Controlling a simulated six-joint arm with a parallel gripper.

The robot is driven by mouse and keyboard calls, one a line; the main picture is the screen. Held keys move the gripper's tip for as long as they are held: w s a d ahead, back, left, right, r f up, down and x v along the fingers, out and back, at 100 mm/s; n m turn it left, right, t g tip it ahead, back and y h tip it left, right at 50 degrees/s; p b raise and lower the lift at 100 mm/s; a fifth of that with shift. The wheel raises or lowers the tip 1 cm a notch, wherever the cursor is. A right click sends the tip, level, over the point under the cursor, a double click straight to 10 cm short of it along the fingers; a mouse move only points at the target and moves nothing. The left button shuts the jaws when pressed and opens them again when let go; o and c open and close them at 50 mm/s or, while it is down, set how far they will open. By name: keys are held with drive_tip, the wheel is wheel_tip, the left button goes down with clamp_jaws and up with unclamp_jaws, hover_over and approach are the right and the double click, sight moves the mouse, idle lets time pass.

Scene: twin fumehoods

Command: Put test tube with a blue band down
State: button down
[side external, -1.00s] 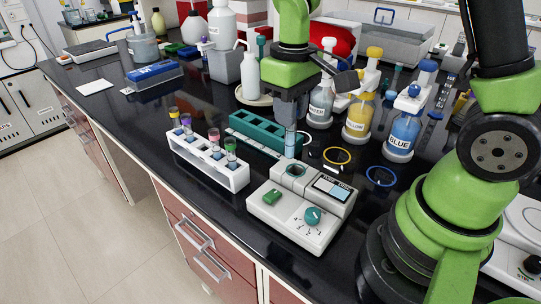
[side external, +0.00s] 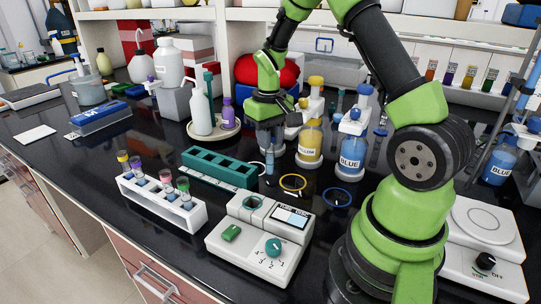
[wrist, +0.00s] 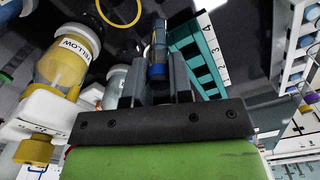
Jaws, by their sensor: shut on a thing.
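My gripper (side external: 269,150) is shut on the test tube with a blue band. The tube (side external: 270,167) points down from the jaws, just past the right end of the teal rack (side external: 218,167). In the wrist view, the tube (wrist: 159,38) stands between the fingers, and its blue band (wrist: 157,71) shows near the jaws. The teal rack (wrist: 196,58) is beside it there, with empty slots visible. I cannot tell whether the tube's lower end touches the bench.
A white rack (side external: 190,217) holds tubes with coloured caps. A white device (side external: 258,243) with a round well stands in front. Yellow (side external: 309,144) and blue (side external: 352,156) bottles stand to the right. A yellow ring (side external: 293,184) and a blue ring (side external: 337,197) lie on the black bench.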

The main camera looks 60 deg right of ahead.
sight(269, 153)
drive_tip(key=shift+f, duration=2.1)
drive_tip(key=shift+f, duration=0.1)
drive_tip(key=c, duration=1)
unclamp_jaws()
